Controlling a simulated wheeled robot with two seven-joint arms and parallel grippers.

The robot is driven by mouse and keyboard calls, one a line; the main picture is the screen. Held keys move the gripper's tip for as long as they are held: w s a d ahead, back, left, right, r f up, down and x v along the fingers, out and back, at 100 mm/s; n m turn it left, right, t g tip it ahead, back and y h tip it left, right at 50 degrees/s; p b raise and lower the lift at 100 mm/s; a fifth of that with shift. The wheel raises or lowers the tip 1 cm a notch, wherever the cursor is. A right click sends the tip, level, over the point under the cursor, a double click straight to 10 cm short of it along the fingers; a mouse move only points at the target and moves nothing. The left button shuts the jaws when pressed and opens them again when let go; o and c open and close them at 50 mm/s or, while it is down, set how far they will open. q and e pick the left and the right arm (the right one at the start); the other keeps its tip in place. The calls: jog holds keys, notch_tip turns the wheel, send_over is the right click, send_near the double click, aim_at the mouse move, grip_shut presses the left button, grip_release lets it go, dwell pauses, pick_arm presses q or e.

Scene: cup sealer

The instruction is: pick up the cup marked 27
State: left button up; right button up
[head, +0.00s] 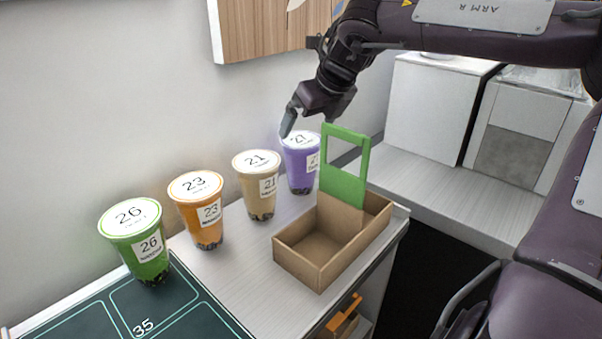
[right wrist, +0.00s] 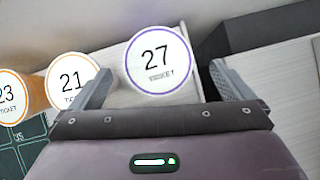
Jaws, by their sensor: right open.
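The cup marked 27 (head: 299,168) is purple with a white lid and stands upright on the counter, last in the row, behind the carrier's green handle. My right gripper (head: 313,112) is just above it, fingers pointing down. In the right wrist view the lid marked 27 (right wrist: 158,60) lies between the two open fingers (right wrist: 165,82), a little beyond them, with nothing held. In the head view one finger overlaps the lid's top edge; the exact gap to the cup cannot be told. My left gripper is not in view.
Cups 21 (head: 258,190), 23 (head: 203,215) and 26 (head: 142,245) stand in a row to the left. A cardboard carrier (head: 300,262) with a green handle (head: 343,185) stands close in front. A dark mat (head: 80,325) lies front left. The wall is close behind.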

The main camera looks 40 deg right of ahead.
aim_at(301, 139)
jog(key=shift+f, duration=0.5)
jog(key=shift+w+a+f, duration=0.1)
jog(key=shift+w+f, duration=0.15)
jog(key=shift+f, duration=0.15)
jog(key=p+x, duration=0.1)
jog(key=x, duration=0.4)
jog(key=shift+f, duration=0.3)
jog(key=shift+w+f, duration=0.35)
jog(key=shift+f, duration=0.1)
jog(key=shift+r, duration=0.15)
jog(key=c, duration=1.2)
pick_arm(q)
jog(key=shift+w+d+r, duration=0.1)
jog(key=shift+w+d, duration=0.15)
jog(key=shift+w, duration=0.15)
pick_arm(e)
jog(key=shift+r, duration=0.1)
